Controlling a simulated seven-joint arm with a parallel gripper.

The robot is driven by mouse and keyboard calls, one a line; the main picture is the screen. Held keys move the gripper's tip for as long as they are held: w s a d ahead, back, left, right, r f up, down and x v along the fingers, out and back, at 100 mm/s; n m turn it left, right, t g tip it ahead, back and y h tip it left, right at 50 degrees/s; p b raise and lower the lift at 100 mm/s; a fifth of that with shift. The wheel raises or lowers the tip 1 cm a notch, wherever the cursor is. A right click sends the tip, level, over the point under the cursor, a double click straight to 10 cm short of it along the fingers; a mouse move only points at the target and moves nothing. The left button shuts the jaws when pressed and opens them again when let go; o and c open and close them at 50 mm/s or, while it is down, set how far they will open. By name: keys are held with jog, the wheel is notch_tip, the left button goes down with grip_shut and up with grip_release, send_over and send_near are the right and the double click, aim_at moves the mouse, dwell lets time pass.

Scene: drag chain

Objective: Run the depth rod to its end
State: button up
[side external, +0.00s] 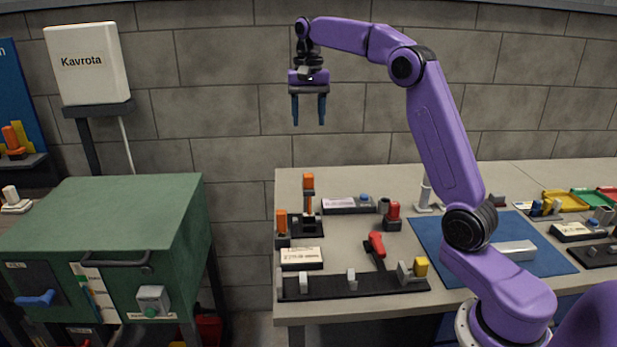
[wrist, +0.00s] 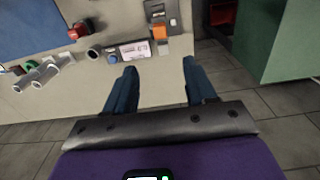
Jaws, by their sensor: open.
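My gripper (side external: 309,112) is open and empty, high above the back left of the bench, its two blue fingers pointing down. The wrist view shows the open fingers (wrist: 160,80) over the bench edge and floor. No part is clearly marked as the depth rod. Candidates are an upright orange-topped post (side external: 308,183) on a black base, a shorter orange-topped piece (side external: 281,222) beside it, and a long black rail (side external: 350,283) with pale blocks and a yellow knob (side external: 421,266). An orange block (wrist: 160,33) shows beyond the fingers in the wrist view.
A red-handled lever (side external: 377,245), a red knob (side external: 393,211) and labelled boxes (side external: 301,256) stand on the bench's left part. A blue mat (side external: 432,235) lies to their right. A green cabinet (side external: 110,220) stands left across a gap. The air around the gripper is free.

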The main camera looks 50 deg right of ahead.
aim_at(309, 175)
notch_tip(309, 175, down, 17)
jog(key=shift+f, duration=0.1)
dwell(0.5)
